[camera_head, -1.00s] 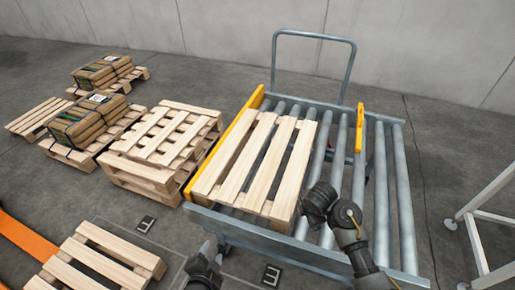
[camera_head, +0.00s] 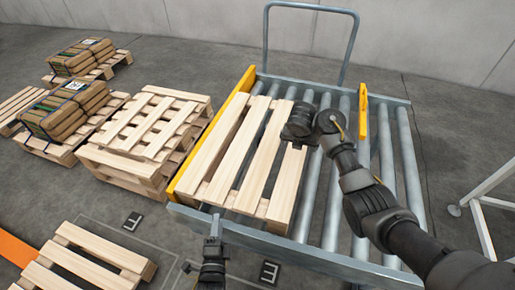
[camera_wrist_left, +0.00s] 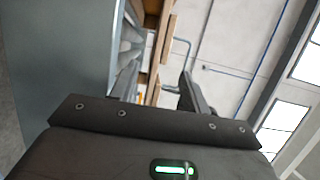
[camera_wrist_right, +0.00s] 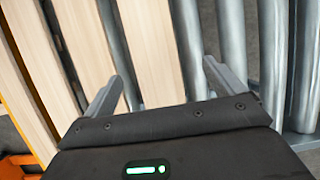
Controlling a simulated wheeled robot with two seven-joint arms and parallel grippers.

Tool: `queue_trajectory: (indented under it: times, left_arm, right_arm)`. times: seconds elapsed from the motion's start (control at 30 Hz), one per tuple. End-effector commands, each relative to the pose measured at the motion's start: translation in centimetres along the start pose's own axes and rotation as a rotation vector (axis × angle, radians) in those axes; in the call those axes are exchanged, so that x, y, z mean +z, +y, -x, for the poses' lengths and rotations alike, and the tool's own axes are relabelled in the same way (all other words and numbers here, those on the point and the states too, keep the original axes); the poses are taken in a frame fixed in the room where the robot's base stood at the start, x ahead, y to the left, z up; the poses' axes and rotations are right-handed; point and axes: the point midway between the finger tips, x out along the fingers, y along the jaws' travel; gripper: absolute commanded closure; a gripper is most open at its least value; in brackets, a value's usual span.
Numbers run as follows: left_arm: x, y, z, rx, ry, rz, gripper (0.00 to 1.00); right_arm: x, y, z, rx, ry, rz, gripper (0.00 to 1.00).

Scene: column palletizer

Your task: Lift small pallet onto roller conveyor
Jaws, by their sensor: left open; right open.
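The small pale wooden pallet (camera_head: 233,150) lies flat on the left part of the roller conveyor (camera_head: 333,190), along its yellow side stop (camera_head: 212,130). My left gripper (camera_head: 213,220) is open and empty in front of the conveyor's near edge, by the pallet's near left end. In the left wrist view, wood (camera_wrist_left: 164,45) shows beyond the fingers. My right gripper (camera_head: 298,140) is open above the pallet's far right edge. In the right wrist view, the pallet's edge board (camera_wrist_right: 142,45) and the rollers (camera_wrist_right: 188,45) lie below its fingers, with no visible grip.
A stack of pallets (camera_head: 150,125) stands left of the conveyor. Pallets with strapped brown loads (camera_head: 62,118) stand farther left. Another pallet (camera_head: 85,262) lies on the floor at the near left. A second yellow stop (camera_head: 363,118) stands on the right. The right-hand rollers are bare.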

Motion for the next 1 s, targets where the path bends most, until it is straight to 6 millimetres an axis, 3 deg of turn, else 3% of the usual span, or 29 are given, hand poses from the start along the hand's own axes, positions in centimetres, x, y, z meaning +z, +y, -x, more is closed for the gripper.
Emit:
queue_trajectory:
  times: [0.37, 0.8, 1.0]
  left_arm:
    - [0.7, -0.1, -0.5, 0.000, -0.017, 0.002, 0.53]
    - [0.7, -0.1, -7.8, 0.001, -0.013, 0.001, 0.53]
    - [0.7, -0.1, -9.8, 0.002, -0.013, 0.003, 0.53]
  right_arm:
    - [-0.2, 1.1, -0.6, 0.005, 0.002, 0.013, 0.06]
    - [-0.2, 0.9, -7.8, 0.002, 0.003, 0.009, 0.06]
    - [-0.2, 1.0, -9.8, 0.005, 0.004, 0.007, 0.06]
